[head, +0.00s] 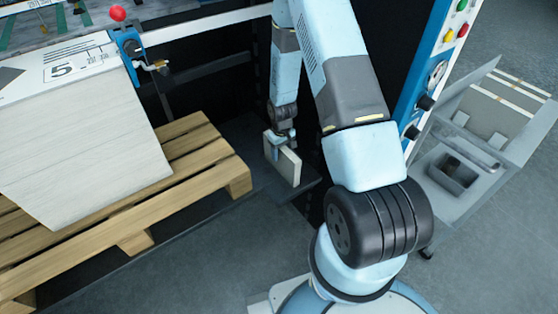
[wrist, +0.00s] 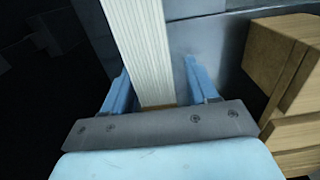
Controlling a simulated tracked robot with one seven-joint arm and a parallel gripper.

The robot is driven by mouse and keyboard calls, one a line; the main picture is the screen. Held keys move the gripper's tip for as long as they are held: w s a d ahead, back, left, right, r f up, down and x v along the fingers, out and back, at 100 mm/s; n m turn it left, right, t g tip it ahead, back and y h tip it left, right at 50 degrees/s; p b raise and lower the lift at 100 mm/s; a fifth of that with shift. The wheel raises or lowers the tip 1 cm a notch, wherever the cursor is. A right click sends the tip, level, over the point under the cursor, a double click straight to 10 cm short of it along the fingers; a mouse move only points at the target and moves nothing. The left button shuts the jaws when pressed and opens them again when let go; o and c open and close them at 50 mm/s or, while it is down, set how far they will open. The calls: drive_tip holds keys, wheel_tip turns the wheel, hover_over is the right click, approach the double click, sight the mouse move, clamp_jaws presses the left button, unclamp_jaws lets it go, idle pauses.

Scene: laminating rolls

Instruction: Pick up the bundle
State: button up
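The bundle is a small pale block of stacked sheets (head: 289,168), standing on edge on a dark low ledge in the head view. My gripper (head: 279,147) points down over its top. In the wrist view the bundle (wrist: 143,45) shows as a pale striped stack running between the two blue fingers of my gripper (wrist: 157,72). The fingers are apart, one on each side. A gap shows between the bundle and the right finger; the left finger is close to it, and I cannot tell whether they touch. The bundle's lower end is partly hidden by the gripper body.
A wooden pallet (head: 228,180) with a large white paper stack (head: 85,150) stands on the left; wood (wrist: 285,60) also shows close at right in the wrist view. A machine panel with buttons (head: 425,75) and a grey open box (head: 465,180) are at right. The front floor is clear.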

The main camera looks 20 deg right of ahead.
clamp_jaws()
idle(0.3)
drive_tip(key=shift+r, duration=0.1)
drive_tip(key=shift+r, duration=4.95)
